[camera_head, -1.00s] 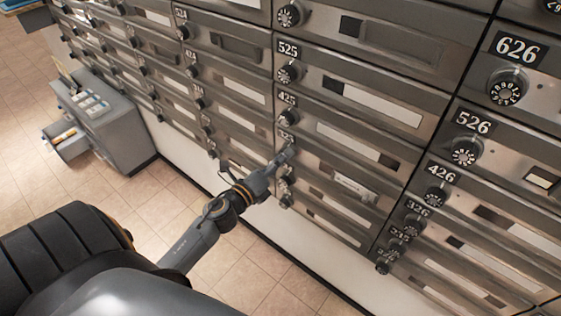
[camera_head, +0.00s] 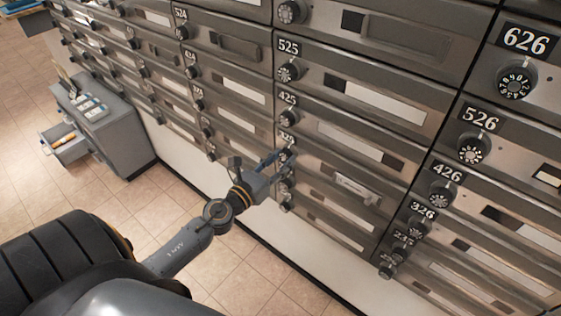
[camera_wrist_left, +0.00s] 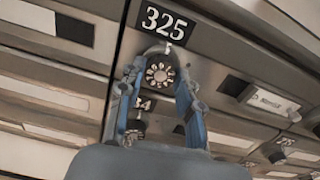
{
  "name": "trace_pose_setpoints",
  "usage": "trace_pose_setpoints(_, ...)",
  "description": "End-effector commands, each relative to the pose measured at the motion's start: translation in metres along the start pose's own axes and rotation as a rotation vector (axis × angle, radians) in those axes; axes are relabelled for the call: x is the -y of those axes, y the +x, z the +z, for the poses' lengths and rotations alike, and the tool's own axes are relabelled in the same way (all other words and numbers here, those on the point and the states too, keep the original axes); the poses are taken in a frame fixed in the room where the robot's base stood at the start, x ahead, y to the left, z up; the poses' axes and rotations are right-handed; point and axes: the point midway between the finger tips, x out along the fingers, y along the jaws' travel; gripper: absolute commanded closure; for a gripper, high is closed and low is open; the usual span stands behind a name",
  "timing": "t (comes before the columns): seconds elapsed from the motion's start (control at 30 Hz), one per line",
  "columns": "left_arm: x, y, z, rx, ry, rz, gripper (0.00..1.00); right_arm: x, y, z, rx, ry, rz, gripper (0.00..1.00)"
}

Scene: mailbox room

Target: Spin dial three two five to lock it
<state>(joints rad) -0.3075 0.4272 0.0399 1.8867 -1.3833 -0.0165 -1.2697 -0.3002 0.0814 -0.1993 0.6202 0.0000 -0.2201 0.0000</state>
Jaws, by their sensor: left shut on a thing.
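The dial (camera_wrist_left: 160,73) of box 325 is a round black knob with a pale, flower-shaped face. It sits just below the black "325" plate (camera_wrist_left: 166,22) in the left wrist view. My left gripper (camera_wrist_left: 157,88) has its two blue-grey fingers on either side of this dial, closed on it. A small white mark shows above the dial, but its number setting is too small to read. In the head view my left gripper (camera_head: 276,163) reaches the same column of dials, and its fingers partly hide the dial. My right gripper is out of view.
Another dial (camera_wrist_left: 134,130) sits just below, partly behind the left finger. Box 425's dial (camera_head: 285,117) and box 525's dial (camera_head: 289,72) are above. A grey cabinet (camera_head: 110,135) with an open drawer stands at left. The tiled floor (camera_head: 235,275) is clear.

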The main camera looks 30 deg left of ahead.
Motion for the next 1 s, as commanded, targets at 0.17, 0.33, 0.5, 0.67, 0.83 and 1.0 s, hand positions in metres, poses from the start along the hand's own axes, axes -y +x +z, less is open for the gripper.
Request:
trace_pose_setpoints(0.17, -0.0002, -0.0005, -0.0016, -0.003, 0.100, -0.001, 0.97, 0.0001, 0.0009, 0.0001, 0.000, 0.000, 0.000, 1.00)
trace_pose_setpoints(0.33, 0.0003, -0.0005, -0.0018, -0.004, 0.161, -0.002, 0.97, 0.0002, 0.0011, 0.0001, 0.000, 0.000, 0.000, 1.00)
trace_pose_setpoints(0.5, -0.0001, -0.0005, -0.0018, -0.004, 0.191, -0.001, 0.97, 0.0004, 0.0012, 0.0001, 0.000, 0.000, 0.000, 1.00)
trace_pose_setpoints(0.67, -0.0002, -0.0006, -0.0018, -0.004, 0.198, -0.001, 0.97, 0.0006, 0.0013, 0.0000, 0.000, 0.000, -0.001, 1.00)
trace_pose_setpoints(0.83, -0.0002, -0.0006, -0.0019, -0.004, 0.197, -0.001, 0.97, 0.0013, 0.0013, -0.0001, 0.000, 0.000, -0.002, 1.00)
trace_pose_setpoints(1.0, -0.0001, -0.0006, -0.0019, -0.004, 0.197, -0.001, 0.53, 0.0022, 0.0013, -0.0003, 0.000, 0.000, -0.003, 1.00)
